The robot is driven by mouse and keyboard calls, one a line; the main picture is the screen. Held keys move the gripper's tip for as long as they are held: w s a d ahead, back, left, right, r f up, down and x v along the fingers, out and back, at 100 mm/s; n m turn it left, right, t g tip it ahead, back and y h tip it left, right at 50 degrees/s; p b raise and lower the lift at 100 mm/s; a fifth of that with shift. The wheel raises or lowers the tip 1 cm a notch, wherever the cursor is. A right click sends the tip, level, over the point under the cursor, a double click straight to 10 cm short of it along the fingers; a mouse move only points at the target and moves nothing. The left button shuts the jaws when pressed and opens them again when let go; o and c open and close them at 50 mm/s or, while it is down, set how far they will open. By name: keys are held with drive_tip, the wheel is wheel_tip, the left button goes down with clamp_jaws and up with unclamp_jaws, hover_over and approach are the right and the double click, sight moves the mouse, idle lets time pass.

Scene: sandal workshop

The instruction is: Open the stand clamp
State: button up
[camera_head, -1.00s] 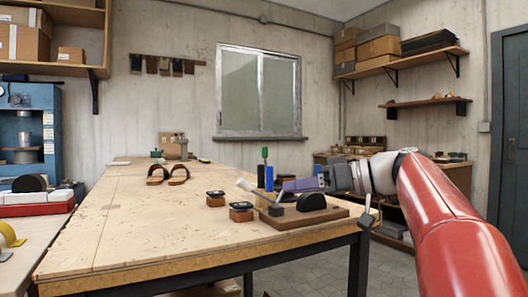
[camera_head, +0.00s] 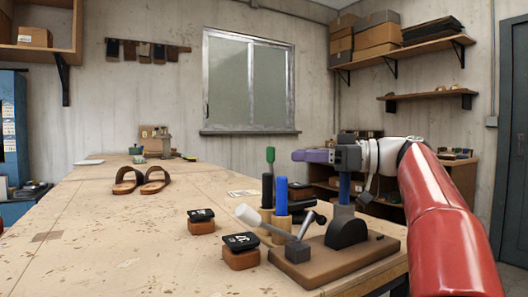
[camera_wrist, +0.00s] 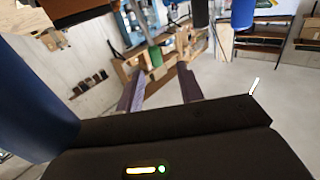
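The stand clamp (camera_head: 347,262) is on the near right part of the workbench. It has a brown wooden base, a black half-round block, a small dark block and a lever (camera_head: 272,224) with a white grip, which leans up to the left. A blue post (camera_head: 344,188) rises behind the black block. My gripper (camera_head: 298,155), with purple fingers, is in the air above the stand and points left. In the wrist view its two fingers (camera_wrist: 161,92) stand apart with nothing seen between them. It does not appear to touch the lever.
Blue- and green-handled tools (camera_head: 281,195) stand upright just left of and below my gripper. Two small brown blocks with black tops (camera_head: 240,252) sit left of the stand. A pair of sandals (camera_head: 141,180) lies further back. The left of the workbench (camera_head: 110,250) is mostly clear.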

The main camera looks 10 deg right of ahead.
sight(271, 161)
drive_tip(key=x, duration=0.8)
drive_tip(key=shift+w+d+r+p, duration=0.1)
drive_tip(key=shift+w+d+p, duration=0.1)
drive_tip(key=shift+w+p, duration=0.2)
clamp_jaws()
